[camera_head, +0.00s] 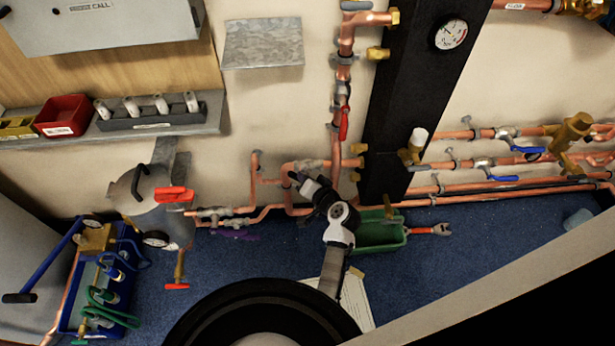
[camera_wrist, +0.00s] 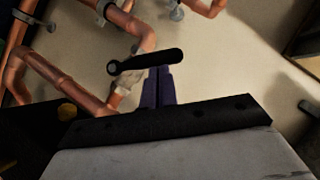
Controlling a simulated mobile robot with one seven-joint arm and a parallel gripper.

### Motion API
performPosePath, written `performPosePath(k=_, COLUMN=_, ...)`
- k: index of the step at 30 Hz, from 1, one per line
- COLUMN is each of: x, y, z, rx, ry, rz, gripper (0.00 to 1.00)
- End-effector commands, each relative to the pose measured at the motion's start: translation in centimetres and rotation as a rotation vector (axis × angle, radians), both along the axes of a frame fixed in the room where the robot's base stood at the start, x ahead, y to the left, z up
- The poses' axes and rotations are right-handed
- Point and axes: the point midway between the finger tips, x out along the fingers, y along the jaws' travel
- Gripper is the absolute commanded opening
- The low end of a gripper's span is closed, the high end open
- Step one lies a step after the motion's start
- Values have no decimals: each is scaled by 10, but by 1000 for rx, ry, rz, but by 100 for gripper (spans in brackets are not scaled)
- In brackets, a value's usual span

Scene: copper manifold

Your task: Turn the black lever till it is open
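The black lever (camera_wrist: 145,62) shows in the wrist view as a dark rounded bar with a round pivot end at its left. It lies across the picture, tilted slightly up to the right, next to a valve body on a copper pipe. My gripper (camera_wrist: 158,72) has its two purple fingers side by side with only a thin line between them. Their tips are at the lever, partly hidden by it; I cannot tell whether they touch it. In the head view my gripper (camera_head: 303,184) is at the lower copper pipes, and the lever cannot be told apart from it.
Copper pipes (camera_wrist: 55,80) run close on the left of the wrist view. In the head view, a red-handled valve (camera_head: 344,123) is above, a green tray (camera_head: 378,236) is below right, and a grey vessel (camera_head: 155,205) is left. Wall right of the lever is clear.

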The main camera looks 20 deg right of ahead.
Motion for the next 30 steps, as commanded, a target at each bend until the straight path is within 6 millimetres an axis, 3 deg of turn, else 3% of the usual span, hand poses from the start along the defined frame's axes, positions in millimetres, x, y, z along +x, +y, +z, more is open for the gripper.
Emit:
performPosePath(k=19, x=10, y=36, z=-22, rx=-557, ry=160, rz=3, gripper=0)
performPosePath(k=30, x=13, y=43, z=-35, rx=-545, ry=155, rz=0, gripper=0)
